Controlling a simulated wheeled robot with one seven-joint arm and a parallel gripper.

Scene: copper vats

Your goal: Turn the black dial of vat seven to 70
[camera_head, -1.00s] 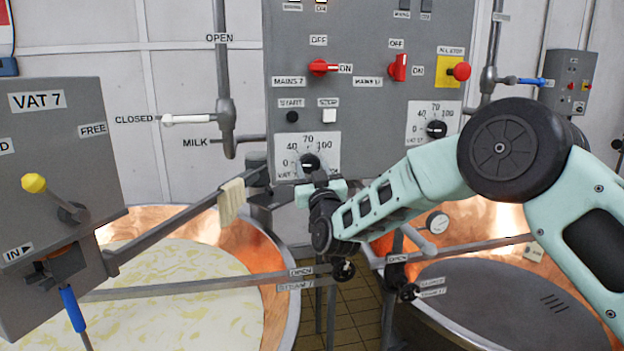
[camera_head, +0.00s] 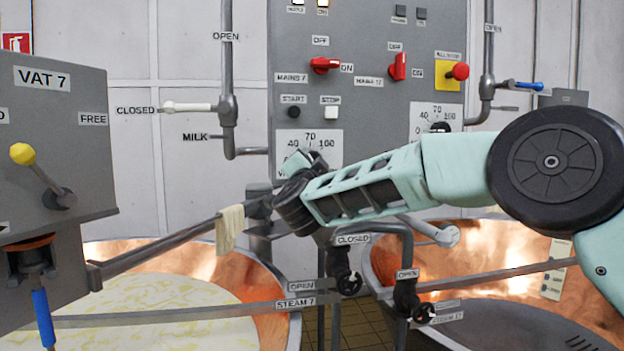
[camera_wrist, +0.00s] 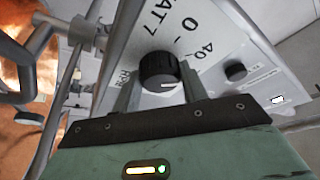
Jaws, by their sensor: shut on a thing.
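The black dial of vat seven (camera_wrist: 160,70) shows in the wrist view on its pale scale plate, with "VAT 7", 0 and 40 readable. My gripper (camera_wrist: 160,85) has its two fingers on either side of the dial and is shut on it. A short white line shows on the dial; I cannot tell its exact reading. In the head view the scale plate (camera_head: 327,143) shows 40, 70 and 100, while my gripper (camera_head: 303,163) covers the dial.
Above are the red mains switches (camera_head: 325,65) and a red all-stop button (camera_head: 457,71). A second black dial (camera_head: 440,127) sits to the right, partly behind my arm. Steam pipes with black valves (camera_head: 348,283) and copper vats (camera_head: 262,275) lie below. A cloth (camera_head: 230,228) hangs on a bar.

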